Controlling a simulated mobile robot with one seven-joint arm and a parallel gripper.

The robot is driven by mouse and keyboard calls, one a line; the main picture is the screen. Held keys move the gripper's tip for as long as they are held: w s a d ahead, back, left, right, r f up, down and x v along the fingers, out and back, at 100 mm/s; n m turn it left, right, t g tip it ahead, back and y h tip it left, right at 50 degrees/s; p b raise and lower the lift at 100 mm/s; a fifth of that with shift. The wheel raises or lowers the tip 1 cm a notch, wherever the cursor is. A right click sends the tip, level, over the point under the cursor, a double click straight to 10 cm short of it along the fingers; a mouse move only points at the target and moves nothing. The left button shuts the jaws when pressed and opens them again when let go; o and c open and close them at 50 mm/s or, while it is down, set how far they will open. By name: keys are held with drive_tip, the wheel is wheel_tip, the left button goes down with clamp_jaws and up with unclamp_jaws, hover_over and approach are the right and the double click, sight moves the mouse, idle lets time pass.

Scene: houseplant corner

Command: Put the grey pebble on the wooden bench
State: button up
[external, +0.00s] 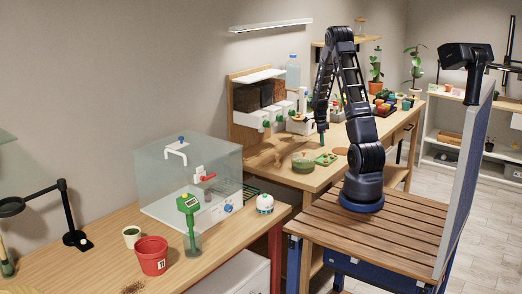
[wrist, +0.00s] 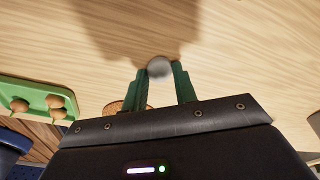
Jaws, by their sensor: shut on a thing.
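The grey pebble (wrist: 159,67) is small and round. It sits between the tips of the two green fingers of my gripper (wrist: 160,75), which is shut on it. In the external view my gripper (external: 322,138) points down above the wooden bench (external: 283,172), and I cannot make out the pebble there. In the wrist view the pale wooden bench top (wrist: 240,50) fills most of the picture, with a shadow on it beyond the fingers. I cannot tell exactly how high the pebble is above the wood.
A green tray (wrist: 38,95) with brown balls lies at the left in the wrist view. A round cork-coloured disc (wrist: 113,107) is partly hidden behind my gripper. A green bowl (external: 303,162) stands near the bench's front edge. A rack with dispensers (external: 262,105) stands behind.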

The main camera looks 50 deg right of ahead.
drive_tip(key=o, duration=0.9)
drive_tip(key=shift+o, duration=0.2)
